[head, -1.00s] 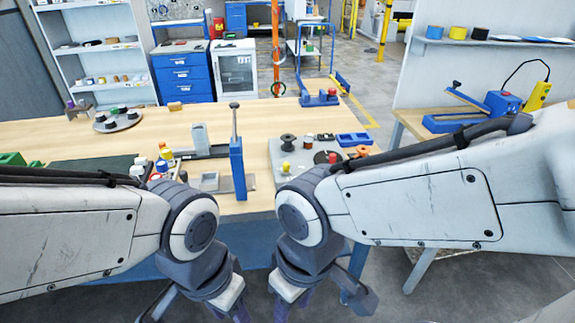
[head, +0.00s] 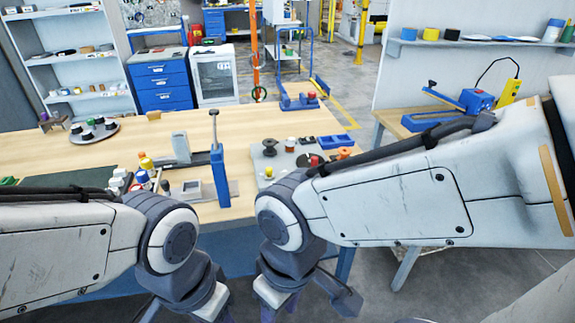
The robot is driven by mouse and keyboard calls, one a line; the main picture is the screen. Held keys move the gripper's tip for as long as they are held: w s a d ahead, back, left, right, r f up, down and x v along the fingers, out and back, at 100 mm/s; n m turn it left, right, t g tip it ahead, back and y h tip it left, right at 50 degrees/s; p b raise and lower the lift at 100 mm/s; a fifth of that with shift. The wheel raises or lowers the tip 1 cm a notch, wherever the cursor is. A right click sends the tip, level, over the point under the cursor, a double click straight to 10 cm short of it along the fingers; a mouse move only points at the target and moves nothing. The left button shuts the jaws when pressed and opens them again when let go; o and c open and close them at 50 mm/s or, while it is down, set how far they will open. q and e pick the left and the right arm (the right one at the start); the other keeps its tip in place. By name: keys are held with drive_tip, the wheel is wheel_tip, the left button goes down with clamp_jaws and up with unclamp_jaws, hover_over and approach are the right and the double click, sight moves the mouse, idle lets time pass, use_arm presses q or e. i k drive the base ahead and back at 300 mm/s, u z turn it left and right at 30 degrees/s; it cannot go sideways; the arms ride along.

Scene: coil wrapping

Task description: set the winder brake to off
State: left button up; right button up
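No part marked as a winder brake can be made out. A blue upright post with a grey lever (head: 219,172) stands at the front of the wooden table. A blue unit with a lever arm (head: 475,100) sits on the right bench, with a yellow handheld box (head: 509,92) cabled beside it. I cannot tell which of these is the winder. My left gripper (head: 190,312) and my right gripper (head: 305,308) hang low in front of the table's front edge, apart from both units. Their fingertips are cut off by the bottom edge, so their opening is unclear.
The wooden table (head: 90,155) holds a round tray (head: 95,131), small bottles (head: 146,165), a grey board (head: 258,165) with spools, and a blue clamp-like unit (head: 299,101) at its far corner. Floor (head: 350,95) shows between table and right bench (head: 395,118).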

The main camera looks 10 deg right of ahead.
sight(268, 175)
drive_tip(key=k, duration=0.6)
drive_tip(key=u, duration=0.6)
drive_tip(key=i, duration=1.3)
drive_tip(key=z, duration=0.65)
